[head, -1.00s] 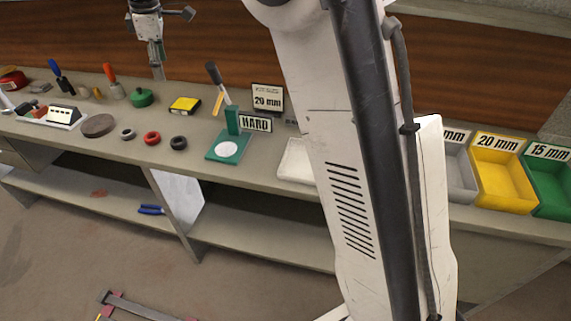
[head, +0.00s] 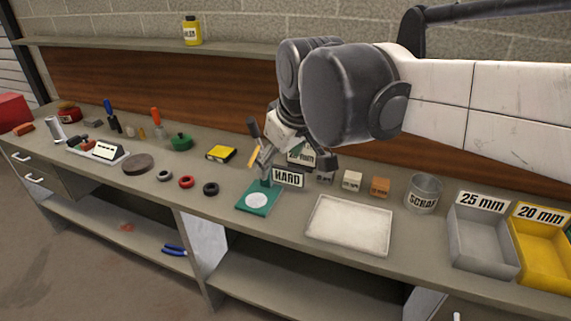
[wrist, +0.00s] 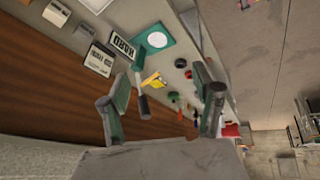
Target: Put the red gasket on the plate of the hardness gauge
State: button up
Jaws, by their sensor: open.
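The red gasket (head: 186,187) is a small ring lying flat on the bench, between a grey ring (head: 164,180) and a black ring (head: 211,193). The hardness gauge (head: 246,207) has a green base, a HARD sign (head: 288,178) and a bare white round plate (head: 257,200). In the wrist view the gauge (wrist: 170,50) is beyond the fingers, with its plate (wrist: 157,40) clear. My gripper (head: 292,161) is open and empty, in front of or above the gauge's rear; its exact height is unclear. Its two fingers are spread in the wrist view (wrist: 165,85).
A white tray (head: 313,243), a scrap can (head: 422,194) and size-marked bins (head: 483,240) stand to the right of the gauge. The bench front by the rings is clear.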

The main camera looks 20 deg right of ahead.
jog(key=s+d+f+m, duration=0.1)
jog(key=s+f+m, duration=0.1)
jog(key=s+f, duration=0.2)
jog(key=s+d+f+m+t, duration=0.1)
jog(key=s+f+m, duration=0.1)
jog(key=s+f, duration=0.2)
jog(key=s, duration=0.3)
jog(key=shift+s+d+m, duration=0.25)
jog(key=shift+d+m, duration=0.05)
jog(key=shift+d, duration=0.1)
jog(key=shift+o, duration=0.5)
jog(key=shift+s+f+t, duration=0.25)
jog(key=shift+s+t, duration=0.05)
jog(key=shift+w+r, duration=0.1)
